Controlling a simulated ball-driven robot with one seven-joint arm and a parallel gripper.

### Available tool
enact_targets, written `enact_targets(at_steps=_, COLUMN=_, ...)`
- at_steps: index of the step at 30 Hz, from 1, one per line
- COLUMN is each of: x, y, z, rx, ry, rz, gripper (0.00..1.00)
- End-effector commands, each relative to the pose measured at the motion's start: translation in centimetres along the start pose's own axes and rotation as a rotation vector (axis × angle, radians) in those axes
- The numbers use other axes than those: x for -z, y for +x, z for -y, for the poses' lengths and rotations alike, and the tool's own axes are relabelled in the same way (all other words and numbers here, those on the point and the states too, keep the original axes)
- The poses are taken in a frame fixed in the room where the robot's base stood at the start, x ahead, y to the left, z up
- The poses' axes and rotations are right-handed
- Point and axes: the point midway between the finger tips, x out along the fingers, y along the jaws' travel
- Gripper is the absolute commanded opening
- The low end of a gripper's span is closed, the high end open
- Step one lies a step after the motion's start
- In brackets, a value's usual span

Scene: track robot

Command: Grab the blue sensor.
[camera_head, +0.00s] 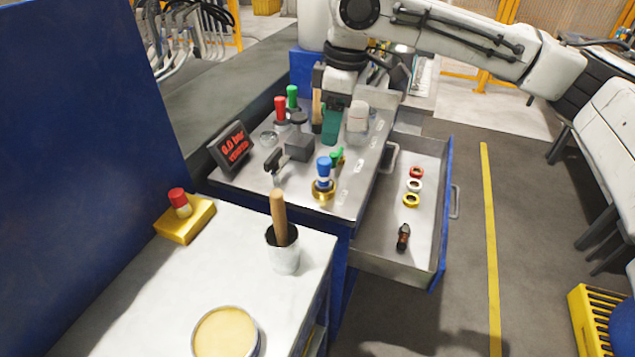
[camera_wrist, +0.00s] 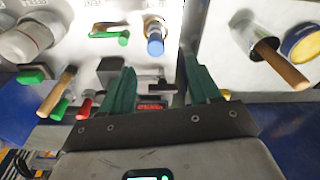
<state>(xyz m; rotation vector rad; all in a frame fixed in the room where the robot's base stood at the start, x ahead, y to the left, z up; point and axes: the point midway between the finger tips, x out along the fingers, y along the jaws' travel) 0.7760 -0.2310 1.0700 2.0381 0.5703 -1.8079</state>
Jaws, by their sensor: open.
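The blue sensor (camera_head: 323,168) stands upright in a brass ring fitting near the front right corner of the steel cabinet top (camera_head: 345,200). In the wrist view the blue sensor (camera_wrist: 155,42) shows above and beyond the fingertips, roughly in line with the gap between them. My gripper (camera_head: 331,122) is over the back part of the cabinet top, apart from the sensor. In the wrist view its two green fingers (camera_wrist: 160,70) are spread wide with nothing between them.
A green-handled valve (camera_head: 337,158) stands close beside the sensor. A dark block (camera_head: 299,147), a black lever (camera_head: 274,160), red (camera_head: 280,108) and green (camera_head: 292,94) handles and a pressure display (camera_head: 231,147) crowd the top. An open drawer (camera_head: 400,258) holds rings and a dark fitting.

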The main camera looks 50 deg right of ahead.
Motion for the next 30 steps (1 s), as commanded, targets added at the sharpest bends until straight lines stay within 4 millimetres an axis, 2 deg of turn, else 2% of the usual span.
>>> enact_targets(at_steps=12, x=0.0, y=5.2, z=-0.1, rx=0.000, ry=0.001, rz=0.000, gripper=0.62)
enact_targets(at_steps=17, x=0.0, y=6.2, z=-0.1, rx=0.000, ry=0.000, rz=0.000, gripper=0.62)
enact_targets(at_steps=27, x=0.2, y=10.5, z=-0.7, rx=0.000, ry=0.001, rz=0.002, gripper=0.62)
enact_targets(at_steps=30, x=0.2, y=11.1, z=-0.7, rx=-0.001, ry=0.001, rz=0.000, gripper=0.62)
